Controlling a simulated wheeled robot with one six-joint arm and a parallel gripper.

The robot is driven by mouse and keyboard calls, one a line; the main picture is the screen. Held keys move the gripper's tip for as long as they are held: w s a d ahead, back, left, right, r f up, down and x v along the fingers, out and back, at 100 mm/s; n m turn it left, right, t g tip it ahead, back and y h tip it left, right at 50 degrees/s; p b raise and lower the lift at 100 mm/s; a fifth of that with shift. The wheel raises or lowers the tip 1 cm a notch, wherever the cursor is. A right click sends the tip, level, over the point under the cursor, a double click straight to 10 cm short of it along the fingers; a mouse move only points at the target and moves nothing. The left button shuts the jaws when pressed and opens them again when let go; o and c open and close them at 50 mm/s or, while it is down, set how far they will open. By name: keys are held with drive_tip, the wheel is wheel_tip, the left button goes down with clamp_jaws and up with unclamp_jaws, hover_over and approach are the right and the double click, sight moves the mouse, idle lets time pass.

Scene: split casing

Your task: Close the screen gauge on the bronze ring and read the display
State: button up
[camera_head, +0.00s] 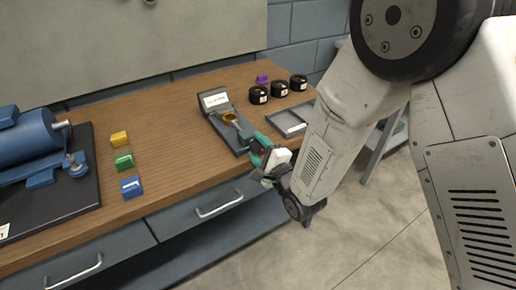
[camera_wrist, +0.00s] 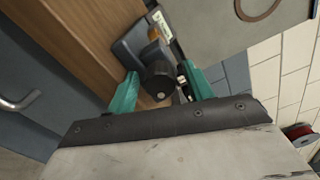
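The screen gauge (camera_head: 224,128) is a dark grey device on the wooden bench, with a white display (camera_head: 215,99) at its far end; the writing is too small to read. The bronze ring (camera_head: 230,116) sits on the gauge between the display and its near end. In the wrist view the gauge's round dark knob (camera_wrist: 160,82) faces me, with a bit of bronze (camera_wrist: 154,33) behind it. My gripper (camera_wrist: 160,72) has teal fingers, apart on either side of the knob, with gaps visible. In the head view my gripper (camera_head: 257,149) is at the gauge's near end.
Yellow (camera_head: 119,139), green (camera_head: 124,160) and blue (camera_head: 131,187) blocks stand left of the gauge. A blue motor-like machine (camera_head: 30,140) is at far left. Black round containers (camera_head: 258,95), a purple piece (camera_head: 262,79) and a grey tray (camera_head: 290,120) are to the right. Drawer handles (camera_head: 219,205) project below the bench.

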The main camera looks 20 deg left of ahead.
drive_tip(key=v, duration=0.7)
drive_tip(key=shift+s+d, duration=0.25)
drive_tip(key=shift+s, duration=0.05)
idle(0.6)
